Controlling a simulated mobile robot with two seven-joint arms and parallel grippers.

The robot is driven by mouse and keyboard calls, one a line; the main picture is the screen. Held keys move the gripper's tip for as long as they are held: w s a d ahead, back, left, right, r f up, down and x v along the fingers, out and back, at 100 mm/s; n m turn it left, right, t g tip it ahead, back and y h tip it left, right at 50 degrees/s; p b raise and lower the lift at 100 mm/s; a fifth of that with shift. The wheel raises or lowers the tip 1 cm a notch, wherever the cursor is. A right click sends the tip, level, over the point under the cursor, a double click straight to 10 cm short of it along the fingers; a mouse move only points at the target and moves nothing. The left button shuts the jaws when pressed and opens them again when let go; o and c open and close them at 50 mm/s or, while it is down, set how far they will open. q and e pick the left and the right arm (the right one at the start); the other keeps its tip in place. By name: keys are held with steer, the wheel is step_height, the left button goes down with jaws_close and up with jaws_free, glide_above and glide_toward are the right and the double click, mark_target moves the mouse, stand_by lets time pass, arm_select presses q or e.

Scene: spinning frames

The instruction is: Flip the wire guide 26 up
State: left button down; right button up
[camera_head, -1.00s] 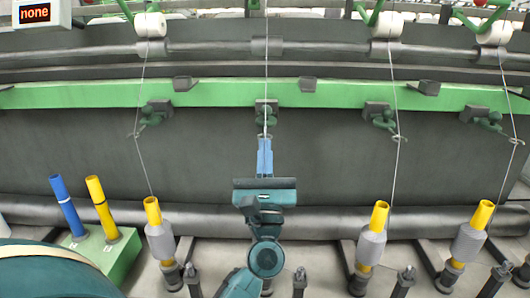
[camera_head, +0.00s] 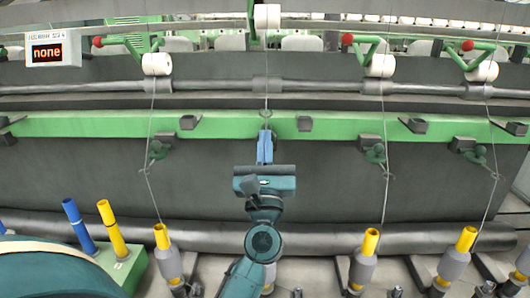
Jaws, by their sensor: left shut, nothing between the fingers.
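A row of dark green wire guides hangs below the green rail (camera_head: 90,124). One hangs at the left (camera_head: 157,152), and two hang at the right (camera_head: 375,154) (camera_head: 474,154). No number shows on them. My left gripper (camera_head: 265,134) is in the middle, pointing up at the rail, with its blue fingers shut and nothing visible between them. The guide in the middle is mostly hidden behind the fingers. A small dark piece (camera_head: 265,114) shows just above the fingertips, on the thread line. I cannot tell whether the fingers touch it. My right gripper is not in view.
White rolls (camera_head: 157,64) sit above, with threads running down to yellow-topped bobbins (camera_head: 168,262) along the bottom. A green box (camera_head: 125,268) with a blue and a yellow tube stands at lower left. A display reading "none" (camera_head: 47,52) hangs at upper left.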

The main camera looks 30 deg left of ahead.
mark_target(265, 117)
arm_select(q)
steer(key=shift+s+d+r+p+x, duration=0.15)
steer(key=shift+p+x, duration=0.15)
steer(key=shift+x, duration=0.5)
steer(key=shift+r+p+x, duration=0.15)
steer(key=shift+p+x, duration=0.1)
steer(key=shift+x, duration=0.5)
steer(key=shift+s+d+r+p+x, duration=0.15)
steer(key=shift+p+x, duration=0.15)
steer(key=shift+x, duration=0.5)
steer(key=shift+w+a+r, duration=0.1)
steer(key=shift+r, duration=0.1)
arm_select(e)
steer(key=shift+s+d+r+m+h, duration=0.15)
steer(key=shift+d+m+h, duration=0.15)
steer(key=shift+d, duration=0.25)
arm_select(q)
steer(key=shift+r, duration=0.1)
steer(key=shift+r, duration=0.1)
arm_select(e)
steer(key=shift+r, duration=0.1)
